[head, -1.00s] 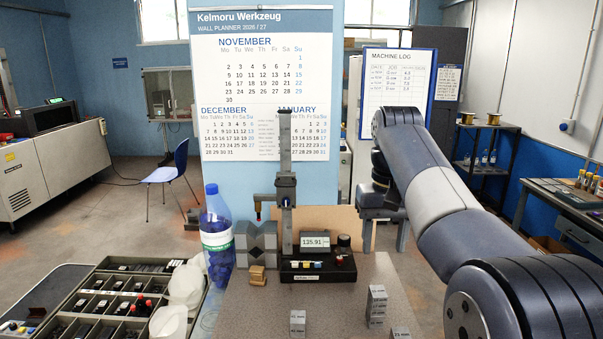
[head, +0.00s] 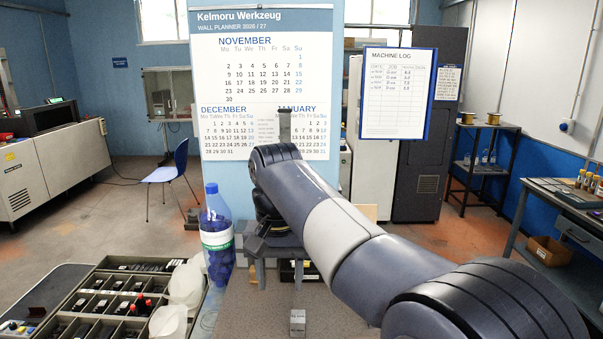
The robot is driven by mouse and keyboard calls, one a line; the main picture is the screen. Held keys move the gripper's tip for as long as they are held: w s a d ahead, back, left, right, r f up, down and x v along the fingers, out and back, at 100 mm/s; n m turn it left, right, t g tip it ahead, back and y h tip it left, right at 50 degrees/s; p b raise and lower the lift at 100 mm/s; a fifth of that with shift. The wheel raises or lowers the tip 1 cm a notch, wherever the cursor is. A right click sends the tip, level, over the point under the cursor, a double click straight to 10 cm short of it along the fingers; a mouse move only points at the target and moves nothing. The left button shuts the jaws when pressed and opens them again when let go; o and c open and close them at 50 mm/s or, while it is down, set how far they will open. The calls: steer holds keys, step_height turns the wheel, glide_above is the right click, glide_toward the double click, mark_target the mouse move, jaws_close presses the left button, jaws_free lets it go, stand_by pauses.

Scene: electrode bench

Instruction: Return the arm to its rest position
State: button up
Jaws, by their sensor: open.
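My arm reaches in from the lower right of the head view, and its wrist is in front of the height gauge. My gripper (head: 280,284) points down over the bench with its two fingers apart and nothing visible between them. A small grey block (head: 297,322) stands on the bench (head: 245,310) just below the right finger in the picture; I cannot tell the gap in depth. The top of the height gauge (head: 285,125) shows above my wrist, while most of the rest is hidden. The arm also covers the right part of the bench.
A blue-capped bottle (head: 216,242) stands left of my gripper. A compartment tray (head: 92,292) and whitish containers (head: 186,285) are at the lower left. A wall planner (head: 265,60) is behind the bench. A side table (head: 556,215) stands at the far right.

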steer(key=s+a+f, duration=0.2)
steer(key=s+a, duration=0.2)
steer(key=a, duration=0.3)
step_height(320, 180, down, 9)
steer(key=shift+f, duration=0.1)
steer(key=shift+s, duration=0.1)
